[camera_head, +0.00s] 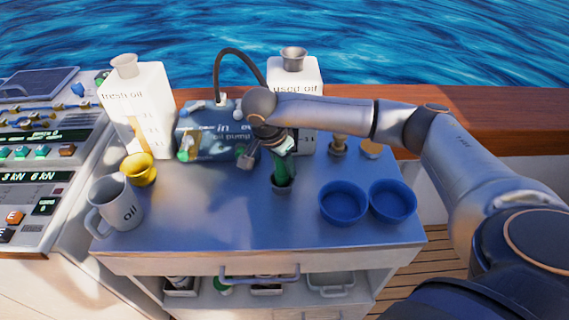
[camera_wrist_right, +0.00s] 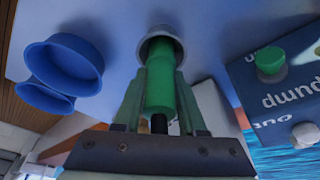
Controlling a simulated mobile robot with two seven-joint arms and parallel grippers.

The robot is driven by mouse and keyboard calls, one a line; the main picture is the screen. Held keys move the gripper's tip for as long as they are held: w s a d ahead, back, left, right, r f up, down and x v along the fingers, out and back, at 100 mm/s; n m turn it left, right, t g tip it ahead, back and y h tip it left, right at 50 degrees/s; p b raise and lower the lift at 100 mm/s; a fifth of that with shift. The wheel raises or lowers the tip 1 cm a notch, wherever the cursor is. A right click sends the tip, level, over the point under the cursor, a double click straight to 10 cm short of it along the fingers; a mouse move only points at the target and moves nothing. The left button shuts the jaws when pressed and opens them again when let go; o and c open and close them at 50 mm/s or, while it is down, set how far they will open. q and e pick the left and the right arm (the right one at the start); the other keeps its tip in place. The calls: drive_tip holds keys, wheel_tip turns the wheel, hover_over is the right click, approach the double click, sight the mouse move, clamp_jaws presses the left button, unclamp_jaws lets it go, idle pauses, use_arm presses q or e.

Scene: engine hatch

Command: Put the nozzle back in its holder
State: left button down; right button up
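The green nozzle (camera_head: 282,170) stands upright over the small grey round holder (camera_head: 283,187) on the blue cart top. In the right wrist view the end of the nozzle (camera_wrist_right: 160,80) reaches into the ring-shaped opening of the holder (camera_wrist_right: 150,38); how deep it sits is hidden. My right gripper (camera_head: 284,162) comes down from above. Its two fingers (camera_wrist_right: 160,95) lie on both sides of the nozzle and appear shut on it near the tips. My left gripper is not in view.
The oil pump (camera_head: 215,143) stands left of the holder. Two blue bowls (camera_head: 343,203) are close on the right. Fresh oil (camera_head: 150,85) and used oil (camera_head: 310,75) canisters stand at the back. The front middle is clear.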

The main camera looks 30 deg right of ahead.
drive_tip(key=o, duration=0.4)
drive_tip(key=shift+r, duration=0.1)
drive_tip(key=shift+r, duration=0.25)
drive_tip(key=v, duration=1.1)
drive_tip(key=shift+a+r, duration=0.15)
drive_tip(key=shift+r, duration=0.2)
